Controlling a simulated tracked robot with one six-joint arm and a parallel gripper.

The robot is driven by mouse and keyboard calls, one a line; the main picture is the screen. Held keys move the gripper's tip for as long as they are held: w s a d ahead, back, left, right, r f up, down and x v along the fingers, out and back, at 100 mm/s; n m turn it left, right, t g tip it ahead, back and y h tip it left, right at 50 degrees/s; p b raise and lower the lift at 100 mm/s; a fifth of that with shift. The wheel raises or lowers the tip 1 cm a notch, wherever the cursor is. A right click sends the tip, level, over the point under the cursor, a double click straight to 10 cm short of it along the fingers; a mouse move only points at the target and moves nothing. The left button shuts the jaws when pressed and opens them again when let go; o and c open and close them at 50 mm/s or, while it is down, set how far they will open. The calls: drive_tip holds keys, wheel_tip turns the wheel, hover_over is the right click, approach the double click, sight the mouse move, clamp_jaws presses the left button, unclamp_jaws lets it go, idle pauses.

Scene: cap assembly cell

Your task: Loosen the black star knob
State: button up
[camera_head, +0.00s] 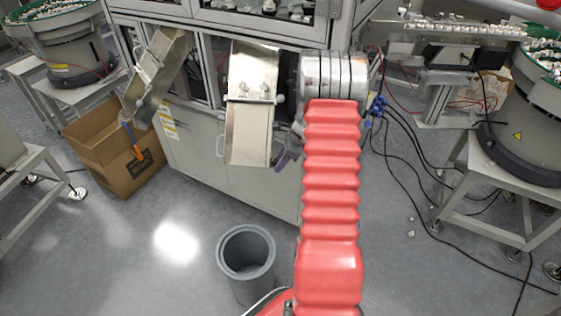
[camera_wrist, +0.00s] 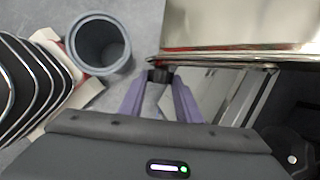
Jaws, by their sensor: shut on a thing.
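The black star knob (camera_wrist: 160,76) is a small dark piece in the wrist view, at the lower edge of a metal chute (camera_wrist: 235,28). My gripper (camera_wrist: 159,84) has its two purple fingers converging on the knob, one on each side, and is shut on it. In the head view, part of my gripper (camera_head: 284,158) shows as a purple finger beside the right edge of the middle chute (camera_head: 249,135). The knob cannot be made out there.
A grey bin (camera_head: 246,254) stands on the floor below; it also shows in the wrist view (camera_wrist: 98,43). A cardboard box (camera_head: 115,160) sits under the left chute (camera_head: 158,75). The machine cabinet (camera_head: 205,155) is close behind my gripper. Cables lie on the floor at right.

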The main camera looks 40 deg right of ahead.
drive_tip(key=shift+c, duration=0.8)
drive_tip(key=shift+a+t+h, duration=0.1)
drive_tip(key=shift+t+h, duration=0.4)
drive_tip(key=shift+t, duration=0.1)
drive_tip(key=o, duration=1.1)
drive_tip(key=shift+s, duration=0.1)
drive_tip(key=shift+c, duration=0.2)
drive_tip(key=v, duration=1.3)
drive_tip(key=shift+s+r, duration=0.25)
drive_tip(key=shift+r, duration=0.05)
